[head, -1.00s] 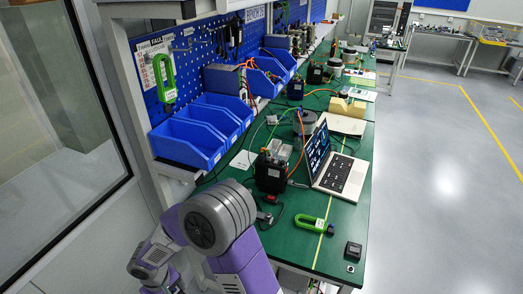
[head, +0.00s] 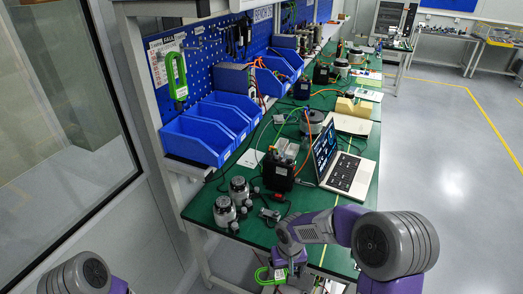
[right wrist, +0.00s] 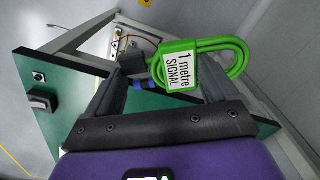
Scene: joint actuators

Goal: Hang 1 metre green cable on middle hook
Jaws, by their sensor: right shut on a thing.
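A green looped cable (right wrist: 228,50) has a white label reading "1 metre SIGNAL". It is between the fingers of my right gripper (head: 290,265), which is shut on it. In the head view the cable (head: 266,276) is low, by the near edge of the bench, its loop pointing left. Another green looped cable (head: 176,76) hangs on the blue pegboard (head: 213,70) at the left, over a printed sheet. Small hooks beside it are too small to tell apart. My left arm shows at the bottom left; its gripper is out of view.
Blue bins (head: 198,139) stand below the pegboard. Two grey motors (head: 238,188), a black device (head: 279,170) and an open laptop (head: 346,172) are on the green bench (head: 300,200). In the right wrist view a dark box (right wrist: 42,101) is at the left.

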